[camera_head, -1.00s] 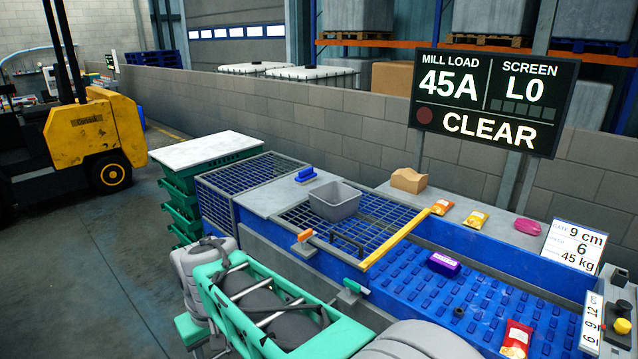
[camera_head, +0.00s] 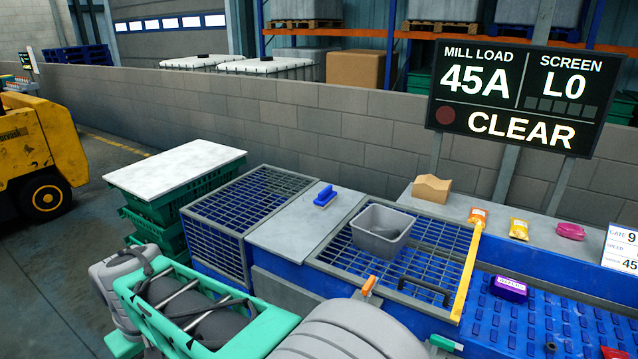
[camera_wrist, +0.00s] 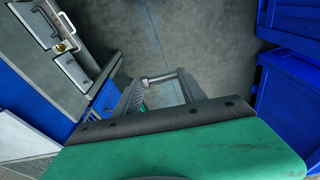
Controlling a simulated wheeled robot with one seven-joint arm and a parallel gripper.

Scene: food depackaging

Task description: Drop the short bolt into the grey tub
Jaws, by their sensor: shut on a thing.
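The grey tub (camera_head: 375,240) is an open, empty-looking box standing on the blue-framed mesh grate in the head view. In the wrist view, my gripper (camera_wrist: 160,80) has its two dark fingers closed on a short, light grey metal piece, the short bolt (camera_wrist: 157,78), which lies across between the fingertips. Grey floor shows beyond the fingers. The tub does not show in the wrist view. My gripper and the bolt cannot be made out in the head view, where my green and grey arm fills the lower left.
A yellow bar (camera_head: 466,275) edges the grate (camera_head: 345,262) on the right. A blue-handled tool (camera_head: 325,196) lies on the grey plate (camera_head: 290,228) left of the tub. A purple pack (camera_head: 509,288) lies on the blue belt. A sign (camera_head: 516,95) stands behind.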

